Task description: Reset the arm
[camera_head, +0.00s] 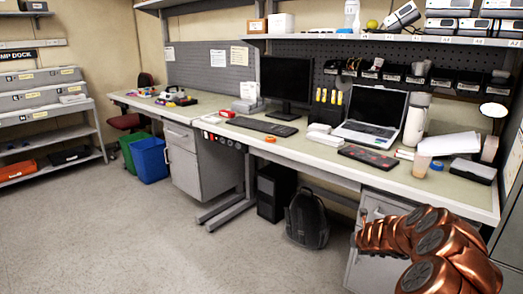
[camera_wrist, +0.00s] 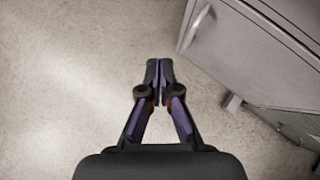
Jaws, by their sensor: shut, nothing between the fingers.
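My copper-coloured arm (camera_head: 425,245) is folded at the lower right of the head view, in front of the desk's right end. My gripper (camera_wrist: 159,72) shows in the wrist view, with its two dark and purple fingers together and nothing between them. It points down over bare, light speckled floor. The gripper itself cannot be made out in the head view.
A grey cabinet (camera_wrist: 255,60) with a handle stands close on the right in the wrist view. The long desk (camera_head: 330,160) holds a laptop (camera_head: 370,118) and monitor (camera_head: 286,83). A backpack (camera_head: 307,218) leans below it. The floor (camera_head: 170,235) at left is clear.

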